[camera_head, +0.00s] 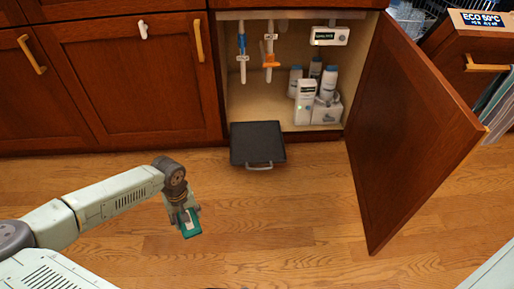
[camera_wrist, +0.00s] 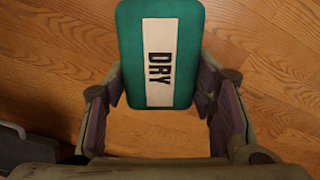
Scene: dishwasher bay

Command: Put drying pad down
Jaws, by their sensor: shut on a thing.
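The drying pad (camera_wrist: 185,50) is a green rounded rectangle with a white band reading "DRY". In the wrist view it sits at the far end of my gripper (camera_wrist: 160,95), between the fingertips, with wooden floor behind it. In the head view the pad (camera_head: 190,224) hangs from my gripper (camera_head: 186,213) at the lower left of centre. My gripper is shut on the pad. The head view does not clearly show how far the pad is above the floor.
A dark tray with a handle (camera_head: 257,142) lies in front of the open cabinet (camera_head: 265,100). Several bottles and boxes (camera_head: 318,90) stand inside. The open cabinet door (camera_head: 410,130) juts out on the right. The wooden floor (camera_head: 290,220) between is clear.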

